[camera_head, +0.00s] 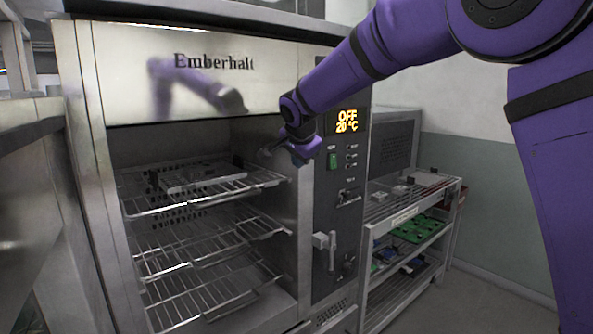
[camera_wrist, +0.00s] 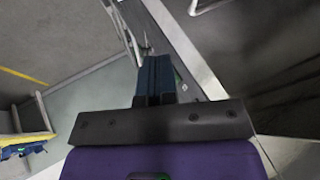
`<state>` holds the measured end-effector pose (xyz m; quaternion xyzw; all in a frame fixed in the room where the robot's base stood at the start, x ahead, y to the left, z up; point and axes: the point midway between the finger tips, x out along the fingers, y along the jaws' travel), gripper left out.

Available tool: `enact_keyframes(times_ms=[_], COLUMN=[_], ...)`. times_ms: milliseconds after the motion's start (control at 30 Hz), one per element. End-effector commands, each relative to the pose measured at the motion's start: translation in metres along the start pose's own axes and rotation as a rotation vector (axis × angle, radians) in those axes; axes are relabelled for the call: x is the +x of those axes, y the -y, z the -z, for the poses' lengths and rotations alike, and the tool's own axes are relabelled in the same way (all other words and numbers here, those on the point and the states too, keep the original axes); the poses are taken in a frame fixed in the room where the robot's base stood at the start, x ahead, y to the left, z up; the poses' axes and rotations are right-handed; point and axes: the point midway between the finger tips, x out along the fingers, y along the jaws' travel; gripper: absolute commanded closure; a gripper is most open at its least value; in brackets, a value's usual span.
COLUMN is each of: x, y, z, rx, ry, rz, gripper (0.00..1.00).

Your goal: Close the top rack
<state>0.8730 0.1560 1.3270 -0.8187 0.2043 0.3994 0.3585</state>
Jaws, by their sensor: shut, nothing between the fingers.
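The top rack (camera_head: 205,205) is a wire shelf inside the steel oven marked "Emberhalt" (camera_head: 250,90). It sticks out toward the front, and a flat grey object (camera_head: 203,180) lies on it. My gripper (camera_head: 268,151) is shut and empty, at the right side of the oven opening, just above the rack's front right corner. I cannot tell whether it touches anything. In the wrist view the shut fingers (camera_wrist: 155,75) point toward the oven's front edge, and a piece of wire rack (camera_wrist: 207,5) shows at the top.
Two lower wire racks (camera_head: 200,255) sit below in the oven. The control panel (camera_head: 342,205), with a handle (camera_head: 328,245), is right of the opening. A shelf cart (camera_head: 410,210) with circuit boards stands farther right. The oven's left side frame (camera_head: 85,190) borders the opening.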

Motion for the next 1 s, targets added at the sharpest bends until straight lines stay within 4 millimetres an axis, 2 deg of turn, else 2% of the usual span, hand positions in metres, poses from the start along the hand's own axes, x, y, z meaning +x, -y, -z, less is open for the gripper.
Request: enact_keyframes(times_ms=[400,533,667,1000], x=[-0.004,0.002,0.019,0.082], y=[0.000,0.000,-0.001,-0.001], z=[-0.004,-0.003,-0.002,-0.002], rx=[-0.002,-0.001,0.000,-0.001], ry=[-0.001,-0.002,-0.002,-0.002], rz=[0.002,0.001,-0.002,-0.001], gripper=[1.00,1.00,1.00,1.00])
